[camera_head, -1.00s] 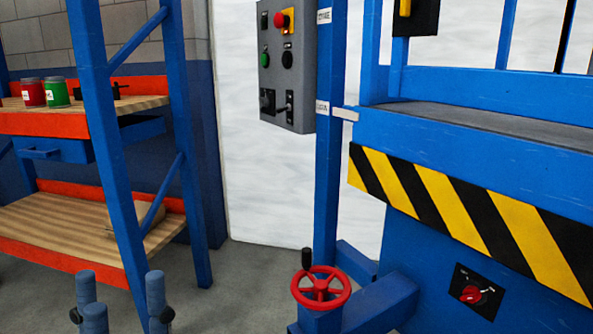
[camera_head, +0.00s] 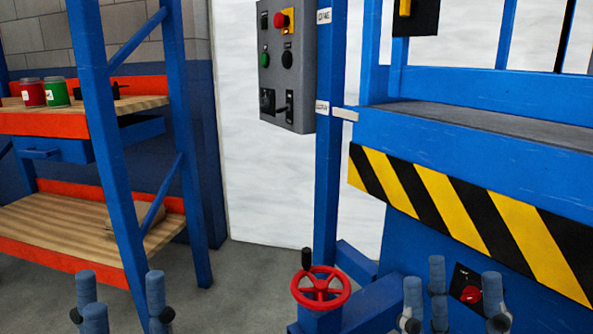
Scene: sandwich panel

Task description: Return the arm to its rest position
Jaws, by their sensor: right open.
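My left gripper (camera_head: 121,287) stands at the bottom left with its blue-grey fingers pointing up. The fingers are spread apart, with nothing between them. My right gripper (camera_head: 453,284) stands at the bottom right, fingers up, open and empty. It is in front of the blue press body and partly covers the black plate with a red rotary switch (camera_head: 470,294). The rest of both arms is outside the picture.
A red handwheel (camera_head: 320,302) stands between my grippers on the blue machine frame (camera_head: 329,190). A control panel (camera_head: 300,75) hangs above. A shelf rack at left holds a red jar (camera_head: 32,93) and a green jar (camera_head: 56,94). Striped edge (camera_head: 452,203) at right.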

